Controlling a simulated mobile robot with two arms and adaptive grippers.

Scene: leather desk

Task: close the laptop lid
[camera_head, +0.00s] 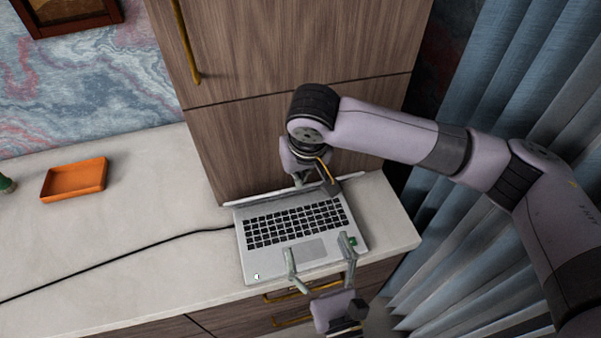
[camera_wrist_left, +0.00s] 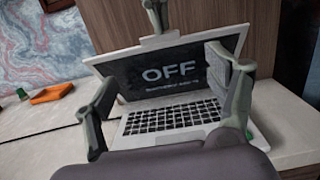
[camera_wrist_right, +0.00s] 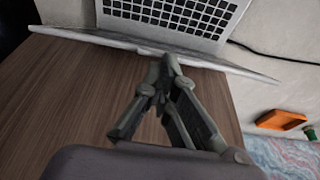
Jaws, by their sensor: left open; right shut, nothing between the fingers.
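The laptop (camera_head: 318,249) stands open on the pale desk, its keyboard facing up. Its lid (camera_wrist_left: 110,68) is raised, and the screen reads "OFF" in the left wrist view. In the head view the lid is nearly edge-on. My right gripper (camera_head: 302,181) is shut and empty at the back of the laptop, by the middle of the lid's top edge. In the right wrist view its closed tips (camera_wrist_right: 166,62) meet the lid's edge (camera_wrist_right: 222,66) in the picture; I cannot tell whether they touch. My left gripper (camera_head: 320,248) is open and empty over the laptop's front edge.
A wooden cabinet (camera_head: 250,130) rises close behind the laptop. A black cable (camera_head: 150,246) runs left from it. An orange tray (camera_head: 74,180) sits at the far left of the desk (camera_head: 150,210). Blue curtains (camera_head: 500,80) hang at right. The desk left of the laptop is mostly clear.

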